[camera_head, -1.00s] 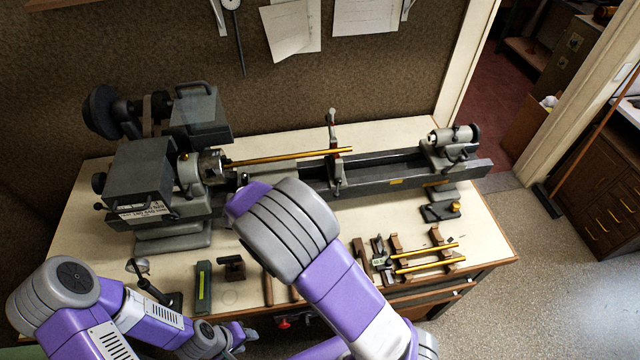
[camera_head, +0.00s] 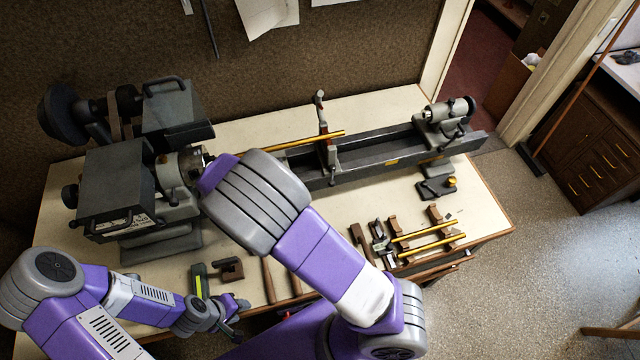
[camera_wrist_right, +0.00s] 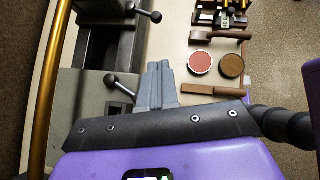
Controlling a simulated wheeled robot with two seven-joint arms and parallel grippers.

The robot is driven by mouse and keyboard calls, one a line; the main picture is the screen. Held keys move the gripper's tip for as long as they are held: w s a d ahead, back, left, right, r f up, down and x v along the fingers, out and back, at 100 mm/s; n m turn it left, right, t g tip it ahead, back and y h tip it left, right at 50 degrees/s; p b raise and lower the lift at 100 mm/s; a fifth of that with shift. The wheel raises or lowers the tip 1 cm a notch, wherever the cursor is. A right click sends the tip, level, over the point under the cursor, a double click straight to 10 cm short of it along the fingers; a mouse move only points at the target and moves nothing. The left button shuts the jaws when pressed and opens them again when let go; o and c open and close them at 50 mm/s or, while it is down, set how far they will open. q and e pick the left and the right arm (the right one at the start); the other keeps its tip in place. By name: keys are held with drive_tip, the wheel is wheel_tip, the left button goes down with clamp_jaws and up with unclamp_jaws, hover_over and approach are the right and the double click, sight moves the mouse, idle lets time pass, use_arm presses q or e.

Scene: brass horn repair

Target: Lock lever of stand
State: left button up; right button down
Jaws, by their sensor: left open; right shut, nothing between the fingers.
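The stand (camera_head: 325,150) is a grey upright on the lathe bed, with the long brass rod (camera_head: 290,143) reaching it. In the right wrist view, a small lever with a dark ball knob (camera_wrist_right: 110,80) stands on a grey block (camera_wrist_right: 78,108); another ball-ended lever (camera_wrist_right: 155,17) shows above. I cannot tell which lever is the stand's. My right gripper (camera_wrist_right: 158,72) is shut and empty, just right of the lower lever; touching is unclear. In the head view my right arm hides it. My left gripper (camera_head: 234,312) is open and small at the bench's front edge.
The lathe headstock (camera_head: 125,185) is at left and the tailstock (camera_head: 445,122) at right. A rack with short brass rods (camera_head: 425,235) and wooden-handled tools (camera_head: 268,282) lie at the bench front. A red round tin (camera_wrist_right: 200,63) sits beside a brown one (camera_wrist_right: 231,65).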

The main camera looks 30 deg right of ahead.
use_arm(q)
drive_tip(key=shift+r, duration=0.1)
drive_tip(key=shift+r+p, duration=0.25)
drive_tip(key=shift+p, duration=0.05)
use_arm(e)
drive_tip(key=d+r+x, duration=0.1)
drive_tip(key=x, duration=1)
drive_tip(key=shift+d+r, duration=0.2)
drive_tip(key=shift+r, duration=0.1)
